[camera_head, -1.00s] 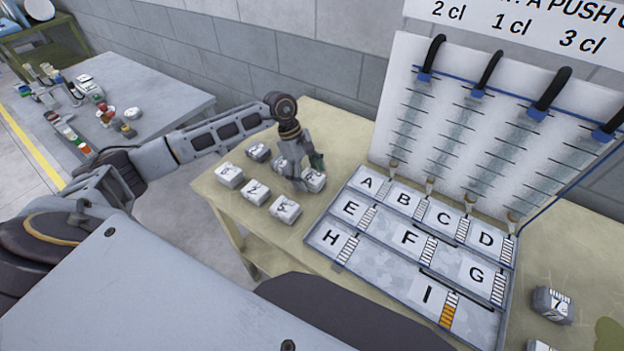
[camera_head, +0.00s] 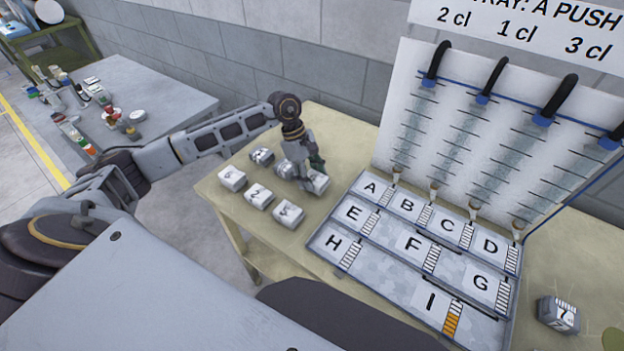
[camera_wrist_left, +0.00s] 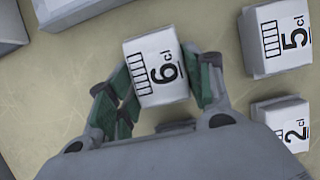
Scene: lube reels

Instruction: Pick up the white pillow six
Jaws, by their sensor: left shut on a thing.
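The white pillow six (camera_wrist_left: 155,66) is a small white block marked "6 cl" with a barred strip. In the left wrist view it sits between the green-padded fingers of my left gripper (camera_wrist_left: 163,84), which is shut on it. In the head view the left gripper (camera_head: 313,165) points down over the far right of the block group, and the pillow (camera_head: 319,183) shows partly beside its fingers. I cannot tell whether the pillow is clear of the table. My right gripper is not in view.
Pillows marked 5 (camera_wrist_left: 279,37) and 2 (camera_wrist_left: 284,122) lie close by on the table. A lettered tray (camera_head: 312,243) with a tall back panel (camera_head: 455,130) stands to the right. A pillow marked 7 (camera_head: 559,314) lies beyond it. Bare table lies in front of the blocks.

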